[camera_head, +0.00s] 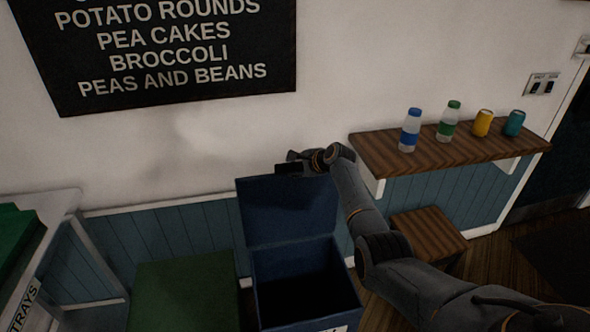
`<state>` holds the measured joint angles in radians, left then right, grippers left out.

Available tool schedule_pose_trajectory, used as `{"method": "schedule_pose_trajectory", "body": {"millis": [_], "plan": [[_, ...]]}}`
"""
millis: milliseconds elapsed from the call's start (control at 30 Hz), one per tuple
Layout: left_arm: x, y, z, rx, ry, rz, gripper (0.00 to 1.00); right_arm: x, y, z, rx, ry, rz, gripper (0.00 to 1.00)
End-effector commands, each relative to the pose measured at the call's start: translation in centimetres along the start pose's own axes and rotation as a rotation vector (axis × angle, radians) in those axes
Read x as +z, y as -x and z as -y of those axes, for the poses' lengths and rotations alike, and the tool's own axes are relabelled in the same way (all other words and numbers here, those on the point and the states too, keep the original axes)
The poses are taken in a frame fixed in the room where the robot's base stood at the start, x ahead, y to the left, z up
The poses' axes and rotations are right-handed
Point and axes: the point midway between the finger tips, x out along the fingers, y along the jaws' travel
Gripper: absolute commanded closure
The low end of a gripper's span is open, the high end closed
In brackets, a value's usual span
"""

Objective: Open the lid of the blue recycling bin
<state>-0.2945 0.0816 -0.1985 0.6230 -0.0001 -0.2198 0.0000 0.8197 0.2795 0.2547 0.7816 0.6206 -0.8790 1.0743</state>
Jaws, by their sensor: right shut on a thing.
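The blue recycling bin (345,296) stands against the wall at the lower centre, and its dark inside shows. Its lid (284,212) is raised, standing roughly upright at the back of the bin near the wall. My right arm comes in from the lower right, and my right gripper (289,165) is at the lid's top edge, shut on the lid. The fingers are small and dark, so their exact hold is hard to see. My left gripper is not in view.
A green-topped bin (185,288) stands left of the blue one. A wooden wall shelf (445,150) at the right holds two bottles and two cans, with a wooden stool (428,232) below. A tray stand (52,215) is at the far left.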

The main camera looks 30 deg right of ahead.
Motion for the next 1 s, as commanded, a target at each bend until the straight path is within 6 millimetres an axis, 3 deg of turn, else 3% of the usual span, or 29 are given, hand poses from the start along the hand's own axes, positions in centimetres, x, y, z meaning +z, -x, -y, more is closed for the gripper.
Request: {"method": "schedule_pose_trajectory", "body": {"millis": [500, 533, 567, 1000], "plan": [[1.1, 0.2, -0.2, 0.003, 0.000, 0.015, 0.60, 0.1, -0.2, -0.5, 0.009, 0.002, 0.002, 1.00], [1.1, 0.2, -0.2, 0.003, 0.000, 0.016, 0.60, 0.1, -0.1, -0.5, 0.009, 0.002, 0.002, 0.66], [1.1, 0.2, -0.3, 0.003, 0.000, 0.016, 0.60, 0.1, -0.1, -0.5, 0.009, 0.002, 0.002, 0.60], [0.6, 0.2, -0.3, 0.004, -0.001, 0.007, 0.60, 0.0, 0.3, -0.3, 0.005, 0.000, 0.001, 0.60]]}}
